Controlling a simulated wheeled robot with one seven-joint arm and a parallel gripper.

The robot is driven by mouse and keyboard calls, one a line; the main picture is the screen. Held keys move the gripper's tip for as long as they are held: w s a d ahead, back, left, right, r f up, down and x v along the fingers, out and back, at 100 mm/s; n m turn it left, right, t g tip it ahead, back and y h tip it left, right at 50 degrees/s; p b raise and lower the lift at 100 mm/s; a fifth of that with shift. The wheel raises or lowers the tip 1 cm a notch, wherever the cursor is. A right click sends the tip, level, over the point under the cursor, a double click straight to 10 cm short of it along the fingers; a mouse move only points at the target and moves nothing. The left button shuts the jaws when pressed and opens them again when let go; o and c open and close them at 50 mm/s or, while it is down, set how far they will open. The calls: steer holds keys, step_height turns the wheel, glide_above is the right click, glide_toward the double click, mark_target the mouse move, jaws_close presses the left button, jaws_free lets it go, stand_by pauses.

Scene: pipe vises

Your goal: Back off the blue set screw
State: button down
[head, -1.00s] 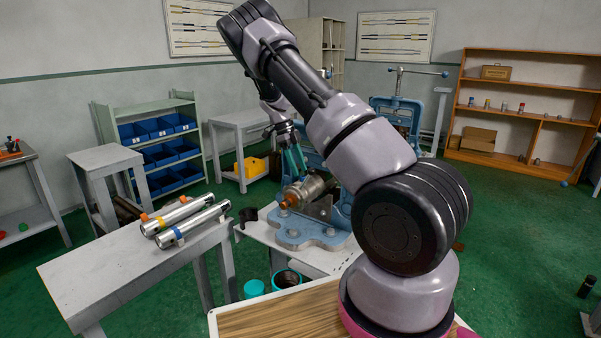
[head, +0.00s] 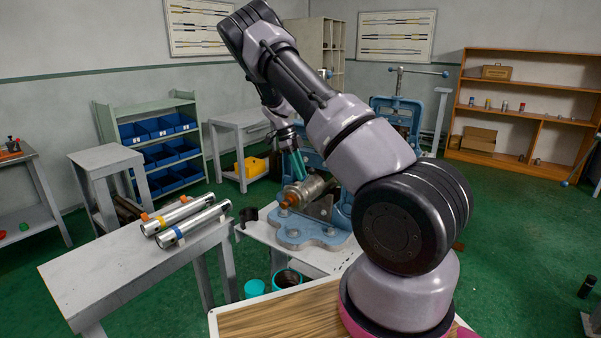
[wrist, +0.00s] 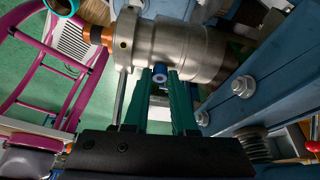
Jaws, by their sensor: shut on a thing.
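The blue set screw (wrist: 160,72) shows in the wrist view, small and round, on the near side of a silver metal fitting (wrist: 185,48). My gripper (wrist: 162,76) points at the fitting, its two teal fingers closed around the screw. In the head view the gripper (head: 294,165) comes down from above onto the same fitting (head: 308,189), which has a copper-coloured end (head: 288,199) at its left. The screw is hidden in the head view.
The fitting sits at a blue vise (head: 310,234) on a pale bench. Two silver tubes (head: 185,219) lie on the grey table at left. Teal containers (head: 255,288) stand below the bench. Blue vise steel with bolts (wrist: 243,86) is close at right in the wrist view.

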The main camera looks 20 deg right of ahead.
steer(key=shift+s+a+n+t+h, duration=0.1)
steer(key=shift+n+t+h, duration=0.3)
steer(key=shift+n, duration=1.05)
steer(key=shift+s+a+n+t+h, duration=0.15)
steer(key=shift+n+t, duration=0.35)
steer(key=shift+n, duration=0.95)
steer(key=shift+d, duration=0.1)
steer(key=c, duration=0.7)
jaws_free()
steer(key=shift+c, duration=0.2)
steer(key=v, duration=1)
steer(key=shift+a+r, duration=0.2)
steer(key=shift+r, duration=0.1)
